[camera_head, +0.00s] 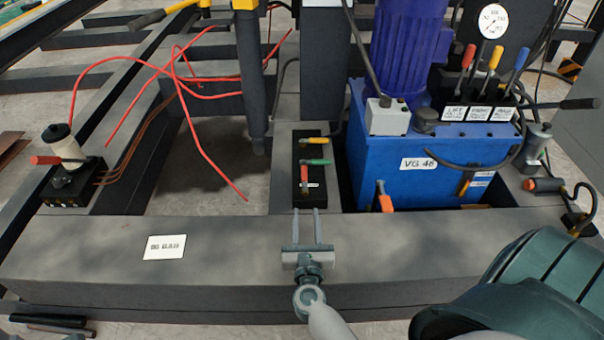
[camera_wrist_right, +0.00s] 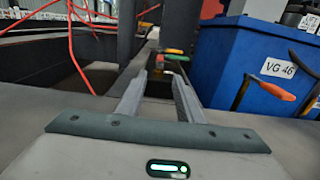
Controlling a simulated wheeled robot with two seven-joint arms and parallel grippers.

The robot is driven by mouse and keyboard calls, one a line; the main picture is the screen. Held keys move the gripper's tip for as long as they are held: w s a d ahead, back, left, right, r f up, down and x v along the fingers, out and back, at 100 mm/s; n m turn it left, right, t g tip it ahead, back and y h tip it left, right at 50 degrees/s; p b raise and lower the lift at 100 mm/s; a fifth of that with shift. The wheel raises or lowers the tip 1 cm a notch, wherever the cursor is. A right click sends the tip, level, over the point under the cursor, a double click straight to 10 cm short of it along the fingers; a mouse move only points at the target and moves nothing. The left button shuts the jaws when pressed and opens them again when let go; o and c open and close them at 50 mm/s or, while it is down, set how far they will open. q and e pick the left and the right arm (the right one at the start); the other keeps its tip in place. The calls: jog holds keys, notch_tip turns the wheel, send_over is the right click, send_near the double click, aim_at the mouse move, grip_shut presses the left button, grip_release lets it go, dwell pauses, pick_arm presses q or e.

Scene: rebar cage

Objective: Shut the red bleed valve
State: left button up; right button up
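A black valve block (camera_head: 297,150) stands on the grey frame left of the blue power unit. It carries a yellow handle (camera_head: 312,141), a green handle (camera_head: 319,162) and the red bleed valve handle (camera_head: 304,178). Yellow and green point right across the block; red lies along it, towards me. My right gripper (camera_head: 307,212) is open and empty, its two parallel fingers pointing at the block from the near side, just short of the red handle. In the right wrist view the green handle (camera_wrist_right: 176,57) shows beyond the fingers (camera_wrist_right: 160,76); the red one is small and unclear there. My left gripper is not in view.
The blue tank (camera_head: 390,165) marked VG 46 rises close right of the block, with an orange-handled lever (camera_head: 385,202) on its front. A dark post (camera_head: 252,80) and loose red hoses (camera_head: 190,90) are to the left.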

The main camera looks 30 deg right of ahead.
aim_at(305, 181)
jog(key=b+x, duration=0.2)
jog(key=x, duration=1.5)
jog(key=shift+w, duration=0.2)
jog(key=shift+c, duration=0.4)
grip_shut()
